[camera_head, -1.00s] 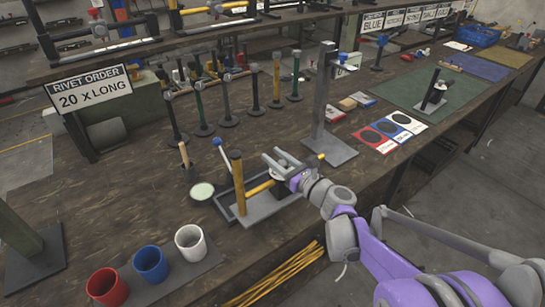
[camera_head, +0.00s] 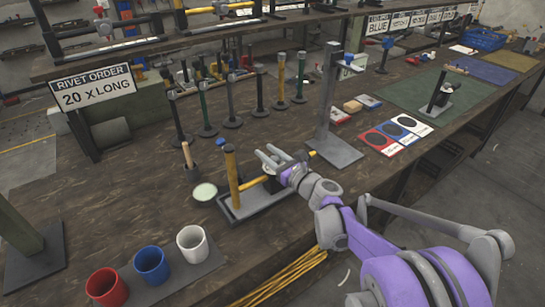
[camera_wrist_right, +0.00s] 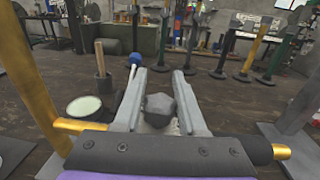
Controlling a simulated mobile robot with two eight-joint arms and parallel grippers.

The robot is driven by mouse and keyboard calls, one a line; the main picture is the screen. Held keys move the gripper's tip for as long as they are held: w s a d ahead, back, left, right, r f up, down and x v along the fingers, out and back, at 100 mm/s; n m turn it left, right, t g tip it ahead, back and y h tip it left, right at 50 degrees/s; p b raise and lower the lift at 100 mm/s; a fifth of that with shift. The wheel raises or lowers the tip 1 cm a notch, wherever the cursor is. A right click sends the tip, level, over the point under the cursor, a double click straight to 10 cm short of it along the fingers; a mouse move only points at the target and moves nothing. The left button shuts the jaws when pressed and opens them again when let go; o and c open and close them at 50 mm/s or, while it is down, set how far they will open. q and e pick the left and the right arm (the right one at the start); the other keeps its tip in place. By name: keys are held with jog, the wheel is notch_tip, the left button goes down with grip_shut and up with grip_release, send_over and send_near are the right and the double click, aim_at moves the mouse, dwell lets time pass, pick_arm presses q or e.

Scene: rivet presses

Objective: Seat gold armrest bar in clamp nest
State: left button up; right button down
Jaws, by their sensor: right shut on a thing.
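In the wrist view the crossbar's gold end (camera_wrist_right: 80,125) sticks out left of the gripper (camera_wrist_right: 160,85). A blue-tipped lever (camera_head: 220,142) stands behind, also in the wrist view (camera_wrist_right: 134,60). My left gripper is out of view.
A grey press column (camera_head: 327,105) stands right of the gripper. A pale green disc (camera_head: 204,192) and a wooden-handled tool (camera_head: 187,155) are at left. Red (camera_head: 107,288), blue (camera_head: 152,265) and white (camera_head: 192,243) cups stand in front. Several hammer-like posts stand behind.

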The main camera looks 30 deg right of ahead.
jog(key=shift+w+a, duration=0.15)
jog(key=shift+w, duration=1.6)
jog(key=shift+f, duration=0.15)
jog(key=shift+f, duration=0.2)
dwell(0.7)
jog(key=shift+f+b, duration=0.8)
jog(key=shift+f, duration=0.35)
jog(key=shift+c, duration=2)
grip_release()
